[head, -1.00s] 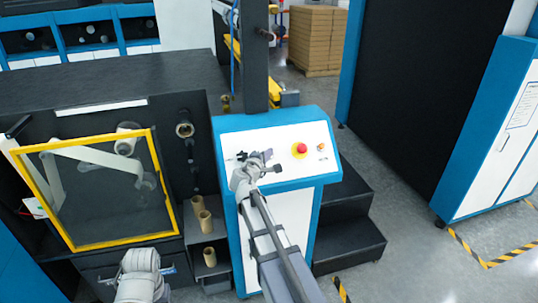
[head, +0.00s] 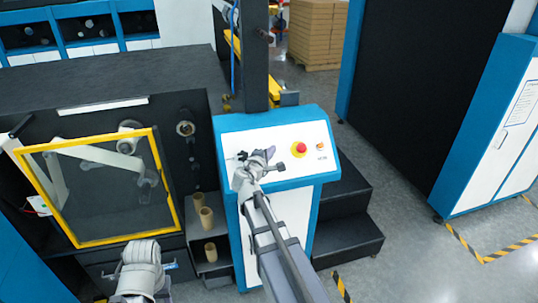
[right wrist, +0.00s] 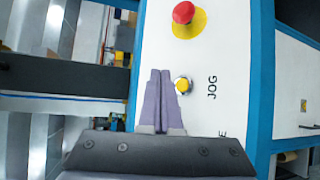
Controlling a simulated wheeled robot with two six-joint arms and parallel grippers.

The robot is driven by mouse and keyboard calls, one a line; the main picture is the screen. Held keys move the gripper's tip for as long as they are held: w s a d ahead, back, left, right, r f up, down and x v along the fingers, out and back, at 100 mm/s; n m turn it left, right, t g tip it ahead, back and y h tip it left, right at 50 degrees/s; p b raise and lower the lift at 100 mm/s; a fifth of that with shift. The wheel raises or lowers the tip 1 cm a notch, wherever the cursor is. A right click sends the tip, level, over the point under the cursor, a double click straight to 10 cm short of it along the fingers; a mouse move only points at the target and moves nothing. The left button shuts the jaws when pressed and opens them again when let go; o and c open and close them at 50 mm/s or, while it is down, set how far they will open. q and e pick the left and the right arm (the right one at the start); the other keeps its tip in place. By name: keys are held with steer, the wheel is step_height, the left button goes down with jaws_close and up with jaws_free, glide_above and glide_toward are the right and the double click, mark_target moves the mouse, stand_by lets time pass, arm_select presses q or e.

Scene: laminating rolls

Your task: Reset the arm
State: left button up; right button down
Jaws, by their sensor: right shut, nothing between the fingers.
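My right gripper (head: 266,155) is over the sloped white control panel (head: 318,166) of the blue-edged console in the head view. In the right wrist view, the right gripper (right wrist: 160,74) has its two grey fingers together with nothing between them. The fingertips are beside a small yellow button (right wrist: 183,85) marked JOG; I cannot tell whether they touch the panel. A red stop button on a yellow ring (right wrist: 184,14) is farther along the panel. Part of my left arm (head: 140,266) shows at the bottom of the head view, but its gripper does not show clearly.
A yellow-framed clear door (head: 158,190) is on the black machine at left, with brown cardboard tubes (head: 206,218) on a shelf beside it. Black steps (head: 345,242) stand right of the console. Open grey floor lies farther right, before a blue-and-white cabinet (head: 490,150).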

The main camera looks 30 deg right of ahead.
stand_by(0.4)
steer(key=s+a+f+m+g+y+b, duration=0.35)
steer(key=s+a+f, duration=0.25)
steer(key=a+f, duration=0.6)
steer(key=s+a+f+g+y+b, duration=0.1)
steer(key=s+a+f+g+y, duration=0.1)
steer(key=s+a+f, duration=0.2)
steer(key=s+a+f+m+g+y+b, duration=0.1)
steer(key=s+a+f+g+y+b, duration=0.1)
steer(key=s+a+f, duration=0.3)
steer(key=s+a+f+m+g+y+b, duration=0.1)
steer(key=s+a+f+g+y, duration=0.2)
steer(key=s+a, duration=0.8)
steer(key=a+f, duration=0.1)
steer(key=a, duration=0.2)
steer(key=shift+a+f, duration=0.25)
steer(key=shift+a, duration=0.05)
steer(key=shift+m+y, duration=0.25)
